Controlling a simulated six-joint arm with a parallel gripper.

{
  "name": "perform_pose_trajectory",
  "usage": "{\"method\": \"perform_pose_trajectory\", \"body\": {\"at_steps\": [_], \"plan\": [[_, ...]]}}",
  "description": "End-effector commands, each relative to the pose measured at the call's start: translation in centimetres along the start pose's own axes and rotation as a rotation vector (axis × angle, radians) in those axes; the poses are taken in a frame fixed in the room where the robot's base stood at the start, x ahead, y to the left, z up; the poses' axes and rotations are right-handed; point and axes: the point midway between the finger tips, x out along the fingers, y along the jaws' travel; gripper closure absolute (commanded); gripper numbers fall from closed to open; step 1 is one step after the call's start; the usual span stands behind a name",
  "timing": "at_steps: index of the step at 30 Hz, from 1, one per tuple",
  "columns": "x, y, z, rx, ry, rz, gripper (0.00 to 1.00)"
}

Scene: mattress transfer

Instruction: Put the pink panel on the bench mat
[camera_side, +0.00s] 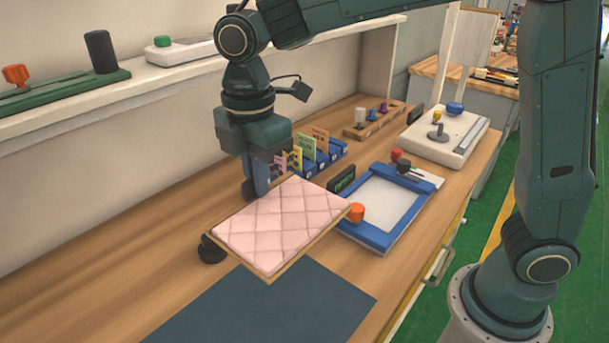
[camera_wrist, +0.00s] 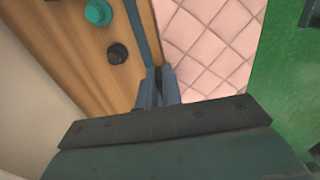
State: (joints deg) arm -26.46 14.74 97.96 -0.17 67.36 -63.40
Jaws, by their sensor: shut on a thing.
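The pink panel (camera_side: 280,222) is a quilted, light pink slab with a wood-coloured border along its near and right sides. The pink panel (camera_wrist: 215,40) also fills the upper right of the wrist view. My gripper (camera_side: 263,190) is at its back left edge, fingers pointing down, and shut on that edge. In the wrist view my fingers (camera_wrist: 158,88) meet at the panel's lower left edge. The bench mat (camera_side: 270,308) is a flat dark blue-grey sheet, bare in its visible part, just in front of the panel. I cannot tell whether the panel touches the bench.
A blue-framed tray (camera_side: 372,238) and an orange knob (camera_side: 355,212) are close to the panel's right. A black knob (camera_side: 211,250) is at its left. A blue card rack (camera_side: 312,160) stands behind. Bare wood (camera_side: 120,265) lies to the left.

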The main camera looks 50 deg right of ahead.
Motion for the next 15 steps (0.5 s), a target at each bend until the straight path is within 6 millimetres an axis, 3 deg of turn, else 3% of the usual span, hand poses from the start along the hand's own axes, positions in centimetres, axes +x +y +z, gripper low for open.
{"method": "perform_pose_trajectory", "body": {"at_steps": [8,15], "plan": [[0.4,-0.1,-0.1,0.000,0.000,-0.001,1.00],[3.4,-0.1,-0.1,0.000,-0.002,-0.004,1.00]]}}
